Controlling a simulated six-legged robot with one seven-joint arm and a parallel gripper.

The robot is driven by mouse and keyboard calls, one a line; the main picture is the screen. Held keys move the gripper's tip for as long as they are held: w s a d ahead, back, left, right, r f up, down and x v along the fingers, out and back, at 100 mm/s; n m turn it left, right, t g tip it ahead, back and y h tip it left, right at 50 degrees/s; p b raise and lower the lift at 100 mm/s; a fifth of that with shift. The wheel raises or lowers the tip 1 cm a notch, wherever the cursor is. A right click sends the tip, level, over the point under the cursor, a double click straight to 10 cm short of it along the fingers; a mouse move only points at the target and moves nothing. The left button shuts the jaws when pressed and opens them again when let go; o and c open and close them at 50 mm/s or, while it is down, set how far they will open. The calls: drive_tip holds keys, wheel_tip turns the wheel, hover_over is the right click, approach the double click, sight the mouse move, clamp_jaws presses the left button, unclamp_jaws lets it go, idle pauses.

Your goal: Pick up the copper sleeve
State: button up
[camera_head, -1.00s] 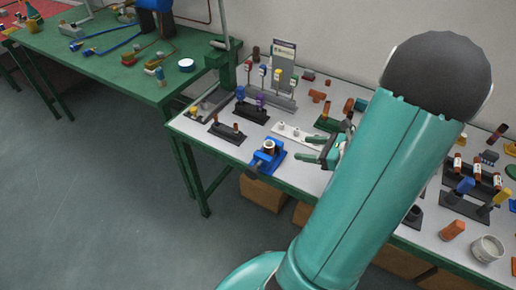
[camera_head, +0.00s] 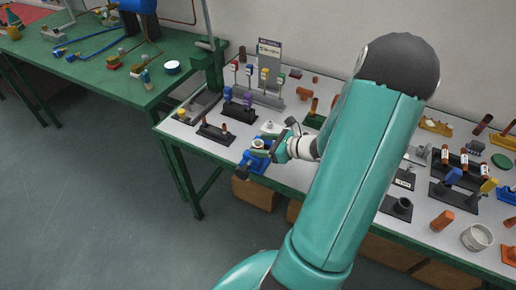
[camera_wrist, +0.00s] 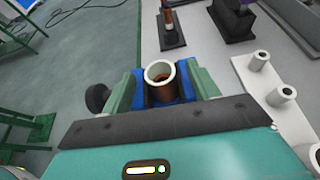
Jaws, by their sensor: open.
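My gripper (camera_wrist: 162,86) is open, with one green finger on each side of the sleeve. I cannot tell whether either finger touches it. In the head view my gripper (camera_head: 270,147) is over the blue holder and partly covers the sleeve.
A dark stand with copper-coloured pins (camera_head: 215,132) is left of the holder. A white plate with pale posts (camera_wrist: 262,85) is close on the right in the wrist view. The bench's front edge is near the holder, and a green table (camera_head: 95,70) stands further left.

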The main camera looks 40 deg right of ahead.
drive_tip(key=shift+w+f, duration=0.1)
drive_tip(key=shift+w, duration=0.15)
drive_tip(key=c, duration=1.1)
